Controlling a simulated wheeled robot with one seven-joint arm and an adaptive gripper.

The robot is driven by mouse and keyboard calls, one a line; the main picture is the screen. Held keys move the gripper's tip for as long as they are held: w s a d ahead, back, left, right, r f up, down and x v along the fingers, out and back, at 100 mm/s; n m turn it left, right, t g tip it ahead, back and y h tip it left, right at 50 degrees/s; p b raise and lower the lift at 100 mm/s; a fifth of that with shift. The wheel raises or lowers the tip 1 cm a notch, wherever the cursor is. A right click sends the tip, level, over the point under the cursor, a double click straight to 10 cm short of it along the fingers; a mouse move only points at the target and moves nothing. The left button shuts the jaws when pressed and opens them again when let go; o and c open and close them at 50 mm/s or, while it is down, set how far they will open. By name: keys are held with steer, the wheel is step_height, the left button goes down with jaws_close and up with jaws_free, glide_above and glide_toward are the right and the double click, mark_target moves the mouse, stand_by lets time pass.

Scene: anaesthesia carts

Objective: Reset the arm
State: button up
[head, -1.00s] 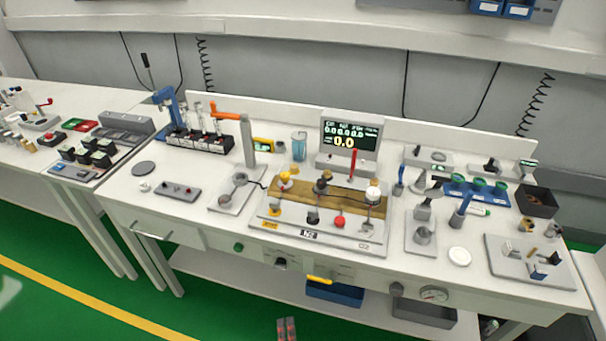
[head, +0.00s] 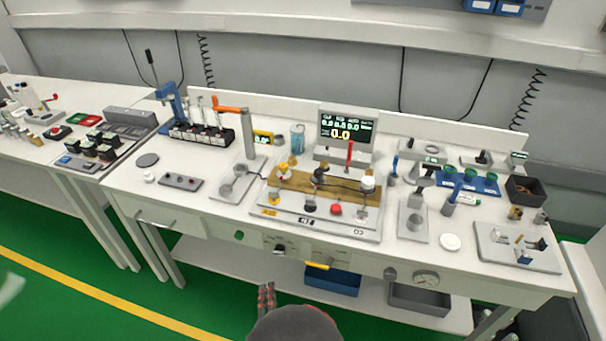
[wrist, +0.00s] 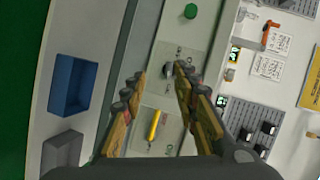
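My gripper (head: 267,292) shows at the bottom centre of the head view, in front of the bench and below its front panel. A dark rounded part of my arm is behind it. In the wrist view, the two fingers of my gripper (wrist: 159,72) are spread apart with nothing between them, so it is open and empty. Beyond the fingers are the panel's black knob (wrist: 182,68) and yellow handle (wrist: 154,126). I cannot tell the exact distance from the fingers to the panel.
The white bench (head: 130,189) carries a wooden-topped fixture (head: 290,182), a display (head: 346,127) and several small devices. A blue bin (head: 332,280) and a grey bin (head: 419,299) sit on the lower shelf. The green floor (head: 60,290) at the left front is clear.

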steer(key=w+r+n+g+y+p, duration=0.1)
steer(key=w+r+n+g, duration=0.1)
steer(key=w+r, duration=0.35)
steer(key=w+r+n+g+y, duration=0.1)
steer(key=w+r+g, duration=0.1)
steer(key=r, duration=0.6)
steer(key=d+r+n+g, duration=0.2)
steer(key=d+r+n, duration=0.3)
steer(key=r, duration=0.6)
steer(key=s+d+r+n+g+h, duration=0.1)
steer(key=s+d+r+n, duration=0.1)
steer(key=s+d, duration=0.5)
steer(key=s+d+r+n+g+h+p, duration=0.1)
steer(key=s+d+r+n, duration=0.1)
steer(key=s+d+r, duration=0.3)
steer(key=s+d+r+n+g+h+p, duration=0.1)
steer(key=s+d+r+n, duration=0.1)
steer(key=s+d, duration=0.8)
steer(key=shift+d+r+g+h, duration=0.3)
steer(key=shift+d+r+g, duration=0.1)
steer(key=shift+d+r, duration=0.4)
steer(key=shift+c, duration=0.3)
